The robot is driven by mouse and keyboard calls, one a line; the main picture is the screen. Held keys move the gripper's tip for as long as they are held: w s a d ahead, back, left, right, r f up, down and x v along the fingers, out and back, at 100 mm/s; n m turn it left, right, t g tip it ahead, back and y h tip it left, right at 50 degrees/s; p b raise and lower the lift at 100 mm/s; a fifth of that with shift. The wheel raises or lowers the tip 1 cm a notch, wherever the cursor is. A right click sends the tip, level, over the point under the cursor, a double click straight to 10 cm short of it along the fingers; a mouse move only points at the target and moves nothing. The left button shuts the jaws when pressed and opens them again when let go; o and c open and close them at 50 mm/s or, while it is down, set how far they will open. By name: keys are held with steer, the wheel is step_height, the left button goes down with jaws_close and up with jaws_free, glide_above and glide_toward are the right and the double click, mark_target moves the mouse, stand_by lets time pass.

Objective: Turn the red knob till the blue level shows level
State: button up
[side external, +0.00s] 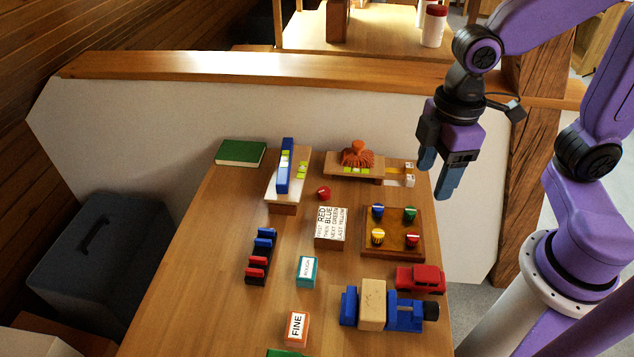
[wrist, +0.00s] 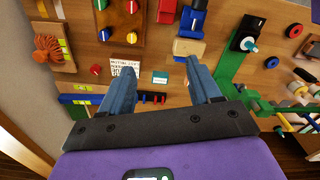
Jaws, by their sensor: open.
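A blue level (side external: 284,168) rests on a pale board behind the sign block. It shows in the wrist view (wrist: 80,99) at the left. Its vial is too small to read. A small red knob (side external: 323,193) stands on the table just right of that board. It also shows in the wrist view (wrist: 96,69), left of my fingers. Another red knob (side external: 412,240) is on a wooden panel with blue, green and yellow knobs. My gripper (side external: 437,178) is open and empty, raised above the table's right edge, apart from both knobs. Its two fingers (wrist: 162,63) show spread in the wrist view.
A lettered sign block (side external: 330,225) stands in front of the small knob. An orange octopus-like figure (side external: 357,155) sits on a shelf board behind it. A blue vise (side external: 405,314), red toy car (side external: 420,279) and green book (side external: 241,152) lie around. The table's left front is bare.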

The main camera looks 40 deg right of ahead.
steer(key=w+a+f, duration=0.1)
steer(key=w+a, duration=0.1)
steer(key=w, duration=0.5)
steer(key=w+a+f, duration=0.1)
steer(key=w+f, duration=0.1)
steer(key=w, duration=0.6)
glide_toward(323, 190)
step_height(323, 190, down, 9)
steer(key=shift+a+r, duration=0.1)
steer(key=shift+r, duration=0.05)
steer(key=c, duration=1.1)
